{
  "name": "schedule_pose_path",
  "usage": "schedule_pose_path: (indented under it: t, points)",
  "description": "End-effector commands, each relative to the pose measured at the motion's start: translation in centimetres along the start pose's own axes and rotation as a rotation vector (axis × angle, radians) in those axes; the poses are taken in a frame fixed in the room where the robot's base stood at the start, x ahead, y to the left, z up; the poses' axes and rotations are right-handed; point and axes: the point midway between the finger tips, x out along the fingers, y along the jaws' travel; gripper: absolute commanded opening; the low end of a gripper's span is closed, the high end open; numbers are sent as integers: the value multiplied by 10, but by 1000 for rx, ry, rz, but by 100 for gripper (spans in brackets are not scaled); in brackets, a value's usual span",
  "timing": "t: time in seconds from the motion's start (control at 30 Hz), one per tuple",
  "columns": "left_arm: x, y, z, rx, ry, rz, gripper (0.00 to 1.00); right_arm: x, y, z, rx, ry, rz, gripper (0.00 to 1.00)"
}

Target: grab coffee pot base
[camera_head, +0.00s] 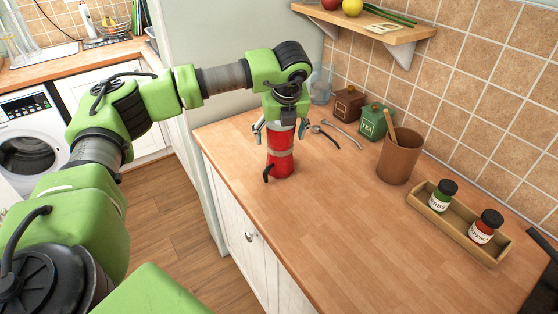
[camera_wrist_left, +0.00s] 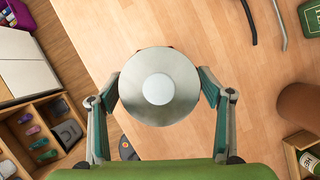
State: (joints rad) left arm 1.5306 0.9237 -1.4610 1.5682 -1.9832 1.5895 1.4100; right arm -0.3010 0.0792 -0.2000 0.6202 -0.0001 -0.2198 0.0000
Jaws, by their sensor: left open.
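The coffee pot (camera_head: 281,163) stands upright on the wooden counter, with a red body, a silver band and a dark handle at its lower left. In the left wrist view its round grey metal top (camera_wrist_left: 158,87) faces the camera and hides most of the red body. My left gripper (camera_head: 281,132) points down over the pot, open, with one finger on each side of its upper part. In the left wrist view the fingers of the left gripper (camera_wrist_left: 160,80) flank the disc; I cannot tell if they touch it. My right gripper is not in view.
Metal utensils (camera_head: 342,134) lie just right of the pot. Behind are a brown box (camera_head: 348,103), a green tea tin (camera_head: 372,120) and a glass vessel (camera_head: 320,88). A brown crock (camera_head: 399,157) and a wooden tray (camera_head: 462,235) with two jars stand right. The front counter is clear.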

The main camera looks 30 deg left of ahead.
Motion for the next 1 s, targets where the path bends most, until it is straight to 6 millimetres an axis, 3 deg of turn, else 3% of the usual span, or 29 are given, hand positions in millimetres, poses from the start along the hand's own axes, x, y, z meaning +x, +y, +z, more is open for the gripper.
schedule_pose_path:
  t: [0.13,0.4,0.77,1.0]
  points:
    - [0,0,0,0,0,0,72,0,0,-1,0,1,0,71]
    - [-2,-1,2,-2,-3,-3,2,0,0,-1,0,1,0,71]
    - [-5,-1,3,-2,-4,-5,0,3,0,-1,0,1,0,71]
    - [-21,-2,9,-3,-4,-6,0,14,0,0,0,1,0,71]
